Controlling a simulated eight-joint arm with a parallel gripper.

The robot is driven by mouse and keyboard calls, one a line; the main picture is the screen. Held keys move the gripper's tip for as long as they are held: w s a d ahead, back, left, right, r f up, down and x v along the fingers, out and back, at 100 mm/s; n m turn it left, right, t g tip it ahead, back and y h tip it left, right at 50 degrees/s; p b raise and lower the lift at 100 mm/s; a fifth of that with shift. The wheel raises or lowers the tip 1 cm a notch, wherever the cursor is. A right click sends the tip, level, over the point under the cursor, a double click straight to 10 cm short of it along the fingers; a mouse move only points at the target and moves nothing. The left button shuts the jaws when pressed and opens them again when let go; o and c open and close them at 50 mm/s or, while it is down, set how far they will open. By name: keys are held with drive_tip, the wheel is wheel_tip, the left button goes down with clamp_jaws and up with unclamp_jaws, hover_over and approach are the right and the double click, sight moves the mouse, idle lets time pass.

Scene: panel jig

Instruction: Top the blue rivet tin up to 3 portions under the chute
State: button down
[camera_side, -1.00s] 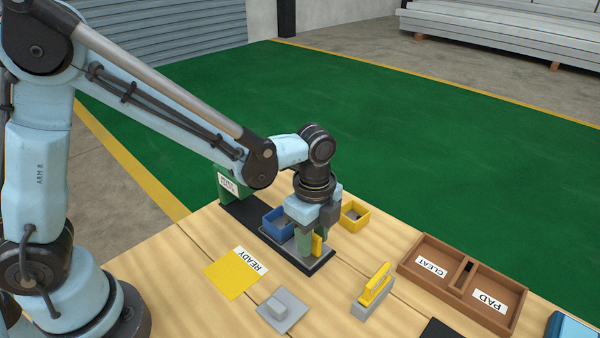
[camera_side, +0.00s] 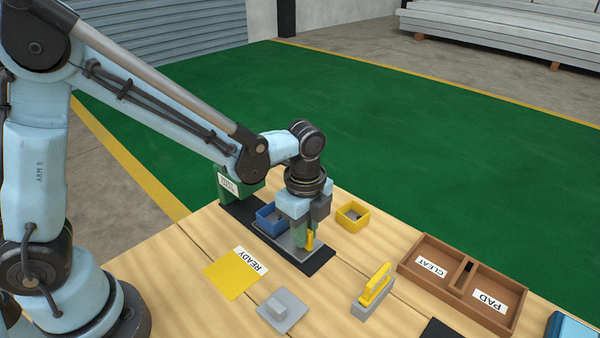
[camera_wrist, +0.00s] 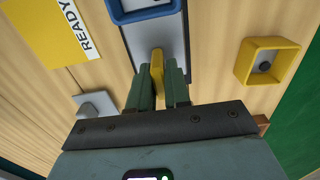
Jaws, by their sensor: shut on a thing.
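The blue tin (camera_side: 263,222) stands on a grey sliding plate (camera_side: 289,243) on a long black base (camera_side: 319,262), just in front of the green chute (camera_side: 222,193). Something grey shows inside the tin, but I cannot tell how many portions. My gripper (camera_side: 303,240) is shut on the yellow handle (camera_side: 310,241) at the plate's near end. In the wrist view, the green fingers (camera_wrist: 159,88) close on both sides of the handle (camera_wrist: 157,62). The tin's near edge (camera_wrist: 145,13) shows at the top there. The chute's mouth is hard to make out.
A yellow tin (camera_side: 352,225) with a grey thing inside stands right of the base. A yellow READY mat (camera_side: 230,278), a grey block on a plate (camera_side: 283,308), a yellow-handled block (camera_side: 373,292) and a brown CLEAT/PAD tray (camera_side: 466,267) lie nearer. Bare wood lies between them.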

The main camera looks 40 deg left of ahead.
sight(271, 220)
drive_tip(key=a, duration=0.9)
drive_tip(key=shift+a, duration=0.35)
drive_tip(key=c, duration=1.2)
unclamp_jaws()
drive_tip(key=shift+o, duration=0.2)
drive_tip(key=shift+d, duration=0.1)
drive_tip(key=shift+r, duration=0.1)
drive_tip(key=shift+r, duration=0.2)
wheel_tip(271, 220, up, 12)
drive_tip(key=shift+f, duration=0.25)
